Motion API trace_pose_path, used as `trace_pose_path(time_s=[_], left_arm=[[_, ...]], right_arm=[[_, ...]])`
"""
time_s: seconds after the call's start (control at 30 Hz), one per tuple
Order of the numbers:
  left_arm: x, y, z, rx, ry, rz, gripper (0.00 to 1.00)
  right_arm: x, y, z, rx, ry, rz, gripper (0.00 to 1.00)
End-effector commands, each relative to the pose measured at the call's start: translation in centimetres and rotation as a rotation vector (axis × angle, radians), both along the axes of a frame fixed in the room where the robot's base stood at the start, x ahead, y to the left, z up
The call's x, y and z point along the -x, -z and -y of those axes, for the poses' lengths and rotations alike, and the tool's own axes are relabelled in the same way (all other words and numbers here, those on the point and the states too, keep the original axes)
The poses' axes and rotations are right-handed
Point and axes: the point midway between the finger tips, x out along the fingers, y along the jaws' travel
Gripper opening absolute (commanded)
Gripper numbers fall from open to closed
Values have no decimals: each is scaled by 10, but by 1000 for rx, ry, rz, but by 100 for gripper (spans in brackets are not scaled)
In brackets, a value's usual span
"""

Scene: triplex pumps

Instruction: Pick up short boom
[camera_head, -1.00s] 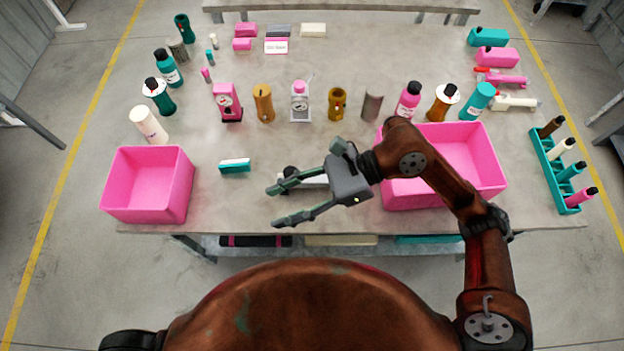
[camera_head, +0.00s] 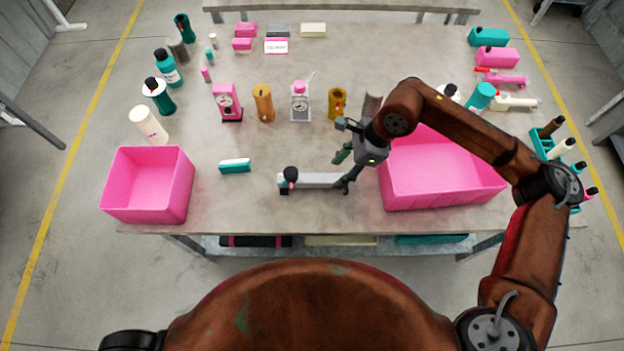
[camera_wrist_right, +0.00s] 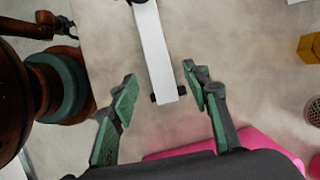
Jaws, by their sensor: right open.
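The pale grey bar with dark fittings (camera_head: 318,180), which I take for the short boom, lies flat near the front of the table, between the two pink bins. In the wrist view the bar (camera_wrist_right: 154,45) runs down from the top edge, and its near end with a small dark crosspiece lies between the fingertips. My right gripper (camera_head: 345,171) is open, at the right end of the bar in the head view. The fingers (camera_wrist_right: 160,76) stand apart on either side of the bar's end, with visible gaps.
A pink bin (camera_head: 148,213) stands at the left and a larger pink bin (camera_head: 440,200) close right of my gripper. A small teal-and-white block (camera_head: 235,166) lies left of the bar. Several bottles and pump parts stand farther back. The table around the bar is clear.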

Motion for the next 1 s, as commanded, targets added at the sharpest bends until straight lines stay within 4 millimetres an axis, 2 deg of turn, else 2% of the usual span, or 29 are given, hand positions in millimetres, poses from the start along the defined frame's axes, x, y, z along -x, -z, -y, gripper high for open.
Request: trace_pose_path(time_s=[0.37, 0.63, 0.87, 1.0], left_arm=[[0, 0, 0, 0, 0, 0, 47], [0, 0, 0, 0, 0, 0, 47], [0, 0, 0, 0, 0, 0, 47], [0, 0, 0, 0, 0, 0, 47]], right_arm=[[0, 25, -14, -2, -1, -2, 44], [0, 57, -32, -3, 0, -1, 44], [0, 59, -32, -2, 0, 1, 44], [0, 59, -32, -2, 0, 1, 35]])
